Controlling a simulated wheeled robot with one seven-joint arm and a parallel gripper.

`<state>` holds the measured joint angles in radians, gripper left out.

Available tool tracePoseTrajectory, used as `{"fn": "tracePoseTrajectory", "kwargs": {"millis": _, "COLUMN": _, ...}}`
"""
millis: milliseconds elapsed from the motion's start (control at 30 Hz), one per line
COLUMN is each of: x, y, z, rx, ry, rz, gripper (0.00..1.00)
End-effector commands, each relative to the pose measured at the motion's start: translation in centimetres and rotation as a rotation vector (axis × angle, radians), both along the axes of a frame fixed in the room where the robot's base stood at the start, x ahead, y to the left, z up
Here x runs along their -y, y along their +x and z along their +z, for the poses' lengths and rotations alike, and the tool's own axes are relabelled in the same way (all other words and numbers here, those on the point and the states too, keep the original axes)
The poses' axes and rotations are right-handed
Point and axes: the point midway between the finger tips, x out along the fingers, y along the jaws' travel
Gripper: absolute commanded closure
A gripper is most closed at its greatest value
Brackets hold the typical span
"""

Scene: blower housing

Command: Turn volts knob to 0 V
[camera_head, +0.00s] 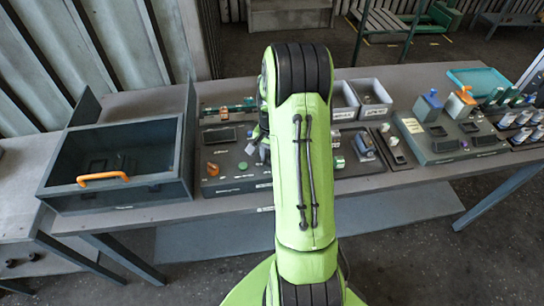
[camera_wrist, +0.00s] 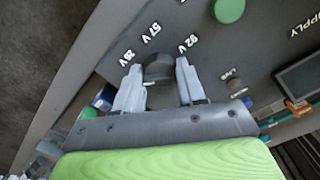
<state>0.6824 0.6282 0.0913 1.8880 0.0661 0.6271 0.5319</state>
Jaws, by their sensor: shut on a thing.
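In the wrist view, a dark round knob (camera_wrist: 158,66) sits on the grey power supply panel (camera_wrist: 255,50). Printed marks "28 V", "57 V" and one that looks like "92 V" stand around it. My gripper (camera_wrist: 158,74) has one pale finger on each side of the knob and is shut on it. The knob's pointer cannot be made out. In the head view, my green arm covers the gripper and the knob; part of the panel (camera_head: 235,186) shows left of the arm.
A green round button (camera_wrist: 228,10) and a dark display (camera_wrist: 300,75) are on the same panel. In the head view, a dark open box (camera_head: 165,150) with an orange handle (camera_head: 102,178) stands left. Grey bins (camera_head: 375,110) and another panel (camera_head: 470,155) are on the right.

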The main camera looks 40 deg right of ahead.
Motion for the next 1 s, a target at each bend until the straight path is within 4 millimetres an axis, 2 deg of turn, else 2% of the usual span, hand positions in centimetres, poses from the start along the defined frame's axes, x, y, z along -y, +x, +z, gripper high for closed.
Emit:
{"fn": "tracePoseTrajectory", "kwargs": {"millis": 500, "x": 0.02, "y": 0.10, "z": 0.01, "rx": 0.003, "ry": -0.003, "rz": 0.431, "gripper": 0.91}}
{"fn": "tracePoseTrajectory", "kwargs": {"millis": 1000, "x": 0.02, "y": 0.06, "z": 0.05, "rx": 0.002, "ry": -0.001, "rz": 0.591, "gripper": 0.91}}
